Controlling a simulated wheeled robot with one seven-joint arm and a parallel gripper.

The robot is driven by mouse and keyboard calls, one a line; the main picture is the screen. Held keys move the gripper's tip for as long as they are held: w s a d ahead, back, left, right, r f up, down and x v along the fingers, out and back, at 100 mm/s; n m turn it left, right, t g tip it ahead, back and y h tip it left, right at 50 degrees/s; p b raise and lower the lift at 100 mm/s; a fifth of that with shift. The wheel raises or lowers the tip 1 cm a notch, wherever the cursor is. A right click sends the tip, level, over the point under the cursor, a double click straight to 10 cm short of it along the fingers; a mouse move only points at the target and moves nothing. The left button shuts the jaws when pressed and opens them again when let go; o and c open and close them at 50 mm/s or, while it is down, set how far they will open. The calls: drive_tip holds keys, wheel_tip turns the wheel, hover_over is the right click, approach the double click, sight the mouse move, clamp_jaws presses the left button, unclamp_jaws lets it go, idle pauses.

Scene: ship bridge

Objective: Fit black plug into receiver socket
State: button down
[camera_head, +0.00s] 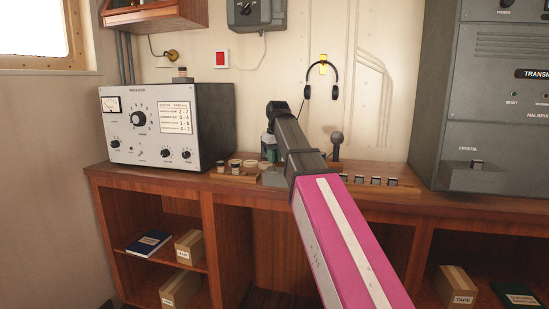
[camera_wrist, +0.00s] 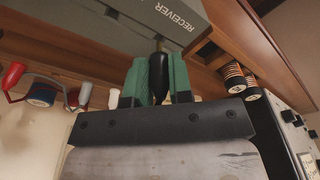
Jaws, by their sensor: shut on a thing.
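My gripper (camera_head: 268,149) is over the wooden desk, to the right of the grey receiver set, with its green fingers partly hidden by my arm. In the wrist view its green fingers (camera_wrist: 154,80) are shut on the black plug (camera_wrist: 159,76). The plug's brass tip points away from the fingers, toward a grey plate (camera_wrist: 135,22) lettered RECEIVER. The tip meets the plate's edge in the picture; I cannot tell whether it touches or enters anything. The socket hole is not clearly visible. In the head view the plug is hidden.
The receiver set (camera_head: 205,110) stands on the desk (camera_head: 345,205) at left. Small round parts on a wooden block (camera_head: 235,170) sit between it and my gripper. A knobbed lever (camera_head: 336,145) and a row of switches (camera_head: 375,181) are to the right. A grey transmitter cabinet (camera_head: 480,110) stands far right.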

drive_tip(key=shift+f, duration=1.55)
idle(3.7)
drive_tip(key=c, duration=0.9)
unclamp_jaws()
drive_tip(key=shift+c, duration=0.2)
drive_tip(key=shift+r, duration=0.1)
